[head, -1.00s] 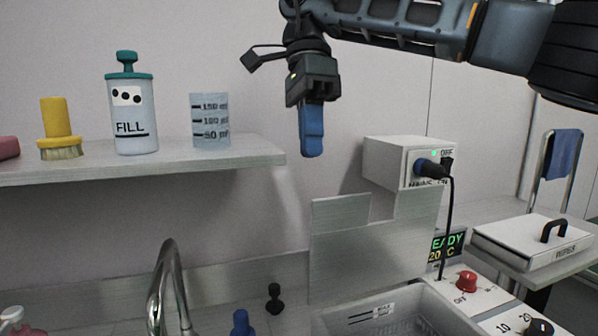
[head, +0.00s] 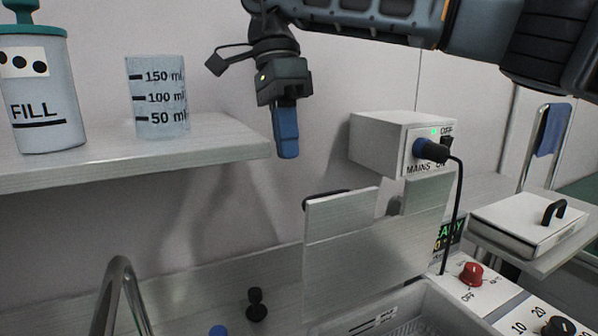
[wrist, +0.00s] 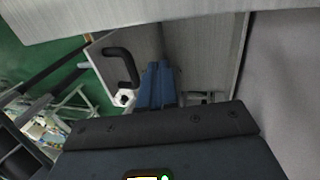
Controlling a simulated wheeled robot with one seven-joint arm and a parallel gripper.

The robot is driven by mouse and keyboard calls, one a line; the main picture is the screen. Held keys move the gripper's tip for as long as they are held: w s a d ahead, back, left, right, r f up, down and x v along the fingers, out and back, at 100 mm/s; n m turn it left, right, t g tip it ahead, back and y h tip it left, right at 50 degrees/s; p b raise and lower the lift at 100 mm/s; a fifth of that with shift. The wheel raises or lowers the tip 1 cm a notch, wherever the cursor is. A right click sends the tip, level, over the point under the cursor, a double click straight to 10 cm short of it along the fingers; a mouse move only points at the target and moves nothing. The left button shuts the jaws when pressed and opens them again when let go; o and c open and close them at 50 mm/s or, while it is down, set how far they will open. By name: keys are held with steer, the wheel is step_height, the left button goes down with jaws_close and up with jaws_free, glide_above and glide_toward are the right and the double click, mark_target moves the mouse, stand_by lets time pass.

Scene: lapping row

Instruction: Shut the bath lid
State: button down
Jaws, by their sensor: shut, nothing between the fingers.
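The bath lid (head: 365,240) is a grey metal panel with a notch in its top edge. It stands upright at the back of the bath (head: 440,300), so the bath is open. A dark curved piece (head: 322,194), perhaps its handle, shows behind its top left edge. My gripper (head: 287,155) has blue fingers pointing down, held together and empty. It hangs above and left of the lid in the head view, apart from it. The fingers also show in the wrist view (wrist: 160,85), near a black handle whose owner I cannot tell.
A wall shelf (head: 230,150) with a beaker (head: 158,97) and a FILL bottle (head: 42,90) is left of my gripper. A mains box (head: 380,145) with a cable is behind and right of the lid. A tap (head: 122,290) is lower left. A handled white box (head: 525,222) stands right.

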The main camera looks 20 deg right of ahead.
steer(key=s+f, duration=0.4)
steer(key=shift+s+p, duration=0.35)
steer(key=shift+s, duration=0.05)
